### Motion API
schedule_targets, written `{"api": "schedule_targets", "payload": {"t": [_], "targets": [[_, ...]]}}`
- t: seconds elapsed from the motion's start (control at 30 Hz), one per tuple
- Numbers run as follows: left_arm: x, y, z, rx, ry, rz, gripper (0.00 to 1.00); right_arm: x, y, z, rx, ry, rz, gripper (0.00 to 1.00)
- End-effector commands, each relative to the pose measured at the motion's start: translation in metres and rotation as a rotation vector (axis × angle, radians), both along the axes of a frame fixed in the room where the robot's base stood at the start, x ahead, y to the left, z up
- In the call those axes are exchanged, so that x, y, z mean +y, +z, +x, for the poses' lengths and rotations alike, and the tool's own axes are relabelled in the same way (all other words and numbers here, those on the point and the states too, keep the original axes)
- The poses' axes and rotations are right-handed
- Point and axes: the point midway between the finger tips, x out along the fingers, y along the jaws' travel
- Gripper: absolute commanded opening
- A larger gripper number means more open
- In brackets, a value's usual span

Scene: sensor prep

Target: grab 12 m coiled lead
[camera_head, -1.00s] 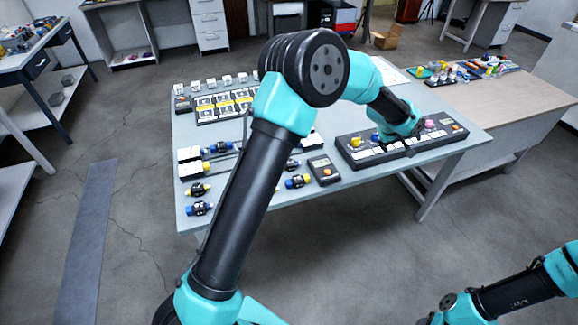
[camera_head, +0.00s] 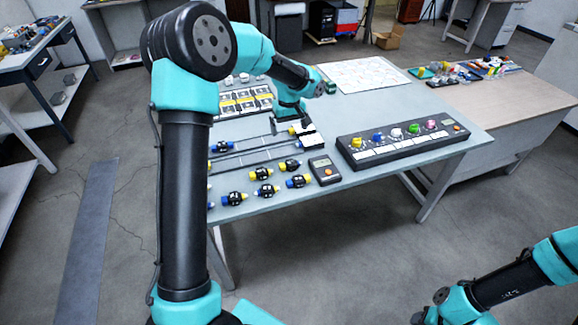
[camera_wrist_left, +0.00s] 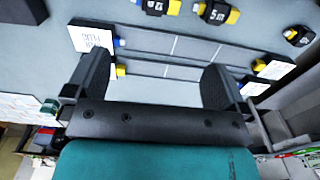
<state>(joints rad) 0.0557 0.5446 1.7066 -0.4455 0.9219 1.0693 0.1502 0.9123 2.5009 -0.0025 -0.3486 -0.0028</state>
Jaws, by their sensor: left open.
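Several coiled leads, small black bodies with yellow or blue ends, lie on the grey table (camera_head: 340,200); one is the front right lead (camera_head: 298,180). In the wrist view, parts of some leads (camera_wrist_left: 217,12) show along the top edge. My left gripper (camera_head: 287,120) is over the back part of the table, behind the leads. In the wrist view the left gripper (camera_wrist_left: 157,75) is open and empty, its fingers wide apart above thin rods. My right gripper is out of view.
Two long rods with white label blocks (camera_wrist_left: 93,38) run behind the leads. A black panel with coloured knobs (camera_head: 400,147) stands to the right, with a small black box (camera_head: 325,170) beside it. A patterned sheet (camera_head: 363,74) lies at the back.

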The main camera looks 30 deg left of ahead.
Motion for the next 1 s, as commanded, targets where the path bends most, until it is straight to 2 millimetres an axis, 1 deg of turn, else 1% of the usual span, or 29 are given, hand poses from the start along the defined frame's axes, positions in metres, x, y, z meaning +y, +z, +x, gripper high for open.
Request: {"api": "schedule_targets", "payload": {"t": [0.17,0.27,0.7,0.8,0.9,1.0], "targets": [[0.000,-0.008,0.000,0.001,0.000,-0.001,1.00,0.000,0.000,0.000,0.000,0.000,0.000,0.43],[0.000,-0.021,0.000,0.003,0.000,0.000,1.00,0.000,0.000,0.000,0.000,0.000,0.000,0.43],[0.000,-0.095,0.000,0.002,-0.001,-0.001,1.00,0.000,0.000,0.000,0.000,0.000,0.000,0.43],[-0.001,-0.110,0.000,0.001,-0.001,-0.002,1.00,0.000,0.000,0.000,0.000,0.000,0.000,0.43],[0.000,-0.119,0.001,-0.001,-0.001,-0.001,1.00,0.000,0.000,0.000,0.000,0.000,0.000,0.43],[0.000,-0.123,0.001,-0.001,-0.001,-0.001,1.00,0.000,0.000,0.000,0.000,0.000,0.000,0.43]]}}
